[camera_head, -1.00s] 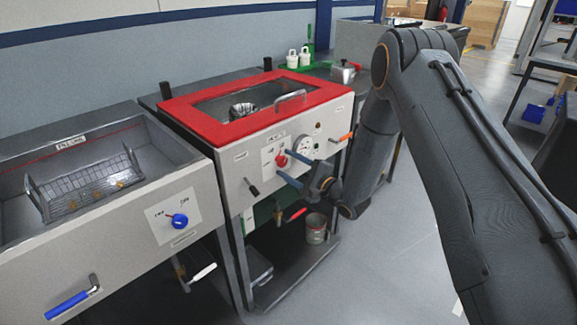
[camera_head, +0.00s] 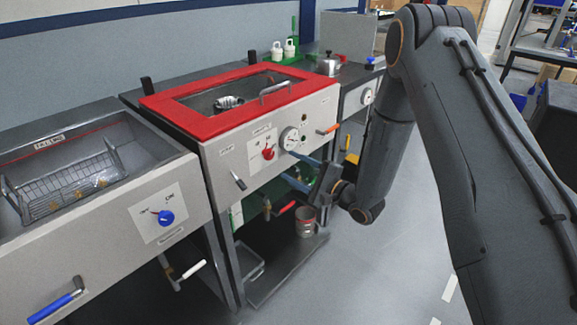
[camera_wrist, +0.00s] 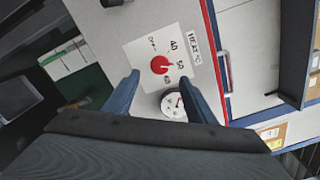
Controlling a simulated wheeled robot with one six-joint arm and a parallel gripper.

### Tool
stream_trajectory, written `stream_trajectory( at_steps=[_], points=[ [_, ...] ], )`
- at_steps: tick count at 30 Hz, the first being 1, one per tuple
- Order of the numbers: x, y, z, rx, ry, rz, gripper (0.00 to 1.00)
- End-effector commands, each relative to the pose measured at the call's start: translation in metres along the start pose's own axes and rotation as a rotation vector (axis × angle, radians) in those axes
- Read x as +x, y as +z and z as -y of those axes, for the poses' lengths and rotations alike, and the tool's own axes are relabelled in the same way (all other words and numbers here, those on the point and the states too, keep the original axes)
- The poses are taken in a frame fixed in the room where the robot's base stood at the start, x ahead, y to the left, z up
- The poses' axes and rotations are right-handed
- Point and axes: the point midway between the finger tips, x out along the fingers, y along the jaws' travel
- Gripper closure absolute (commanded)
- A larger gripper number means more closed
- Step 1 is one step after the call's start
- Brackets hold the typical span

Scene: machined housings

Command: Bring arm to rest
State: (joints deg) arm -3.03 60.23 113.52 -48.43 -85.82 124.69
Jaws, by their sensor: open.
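My gripper (camera_head: 296,171) is open and empty in front of the grey front panel of the red-rimmed tank (camera_head: 215,119). In the wrist view its two blue fingers (camera_wrist: 163,95) stand apart, with the red heat knob (camera_wrist: 160,65) and its white dial plate beyond them. The knob also shows in the head view (camera_head: 268,153), left of a round gauge (camera_head: 289,138). The fingers appear apart from the panel. My arm reaches down from the upper right, bent at the elbow.
A second tank with a wire basket (camera_head: 75,188) and a blue knob (camera_head: 165,217) stands at left. A metal can (camera_head: 305,222) sits on the low shelf under the red-rimmed tank. A kettle-like pot (camera_head: 328,65) stands behind. The floor (camera_head: 410,220) at right is clear.

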Motion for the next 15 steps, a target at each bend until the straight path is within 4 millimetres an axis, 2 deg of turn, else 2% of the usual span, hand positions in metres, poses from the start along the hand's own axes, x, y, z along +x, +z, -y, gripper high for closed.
stream_trajectory(
  at_steps=[9,15],
  points=[
    [0.0,-0.002,0.003,-0.024,0.007,-0.016,0.49],
    [-0.008,-0.023,0.023,-0.253,0.114,-0.179,0.49]
  ],
)
